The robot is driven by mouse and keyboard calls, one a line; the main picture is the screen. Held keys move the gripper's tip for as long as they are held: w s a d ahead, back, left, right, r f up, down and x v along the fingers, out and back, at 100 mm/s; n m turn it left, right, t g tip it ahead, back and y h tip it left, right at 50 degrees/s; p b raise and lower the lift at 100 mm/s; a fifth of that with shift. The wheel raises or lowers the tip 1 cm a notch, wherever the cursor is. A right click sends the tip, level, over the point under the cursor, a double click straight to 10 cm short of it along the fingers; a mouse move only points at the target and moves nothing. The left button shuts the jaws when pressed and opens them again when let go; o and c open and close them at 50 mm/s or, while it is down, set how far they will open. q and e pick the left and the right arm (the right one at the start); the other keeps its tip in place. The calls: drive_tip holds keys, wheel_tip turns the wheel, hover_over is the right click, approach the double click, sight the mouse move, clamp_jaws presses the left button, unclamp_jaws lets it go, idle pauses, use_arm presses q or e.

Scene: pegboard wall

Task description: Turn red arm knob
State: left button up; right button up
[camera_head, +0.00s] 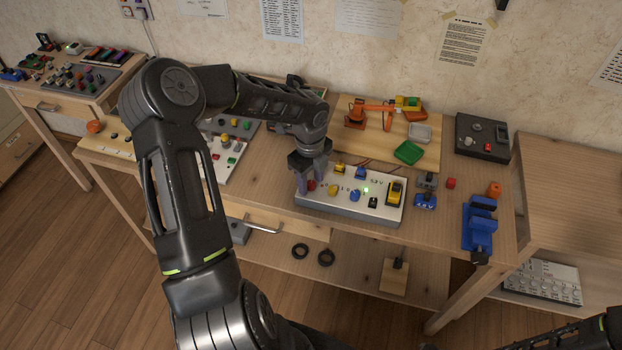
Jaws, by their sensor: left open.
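A white control panel (345,208) lies on the wooden workbench. The red knob (311,186) is at its left end. Yellow (333,189) and blue (355,195) knobs stand to its right, with a lit green light (366,190) beyond them. My left gripper (306,187) points down over the panel's left end. Its fingers are open, on either side of the red knob or very close to it; I cannot tell whether they touch it. A small orange robot arm (372,115) stands on a wooden board behind the panel. My right gripper is not in view.
A green tray (408,152) and a grey tray (420,132) lie on the board. A blue vise (479,228) is at the bench's right end. A dark box (482,138) stands at the back right. Another button panel (222,150) lies left of my gripper, partly hidden by my arm.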

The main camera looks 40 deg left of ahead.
use_arm(q)
drive_tip(key=shift+c, duration=0.6)
clamp_jaws()
drive_tip(key=shift+n+b, duration=0.35)
drive_tip(key=shift+n, duration=0.15)
drive_tip(key=n+b, duration=0.3)
drive_tip(key=n, duration=0.2)
drive_tip(key=shift+w+d+f, duration=0.1)
drive_tip(key=shift+f, duration=0.05)
drive_tip(key=n+b, duration=0.2)
drive_tip(key=n, duration=0.1)
drive_tip(key=shift+n, duration=0.3)
drive_tip(key=shift+n+b, duration=0.75)
drive_tip(key=shift+n, duration=0.45)
drive_tip(key=shift+r, duration=0.2)
drive_tip(key=shift+o, duration=0.6)
unclamp_jaws()
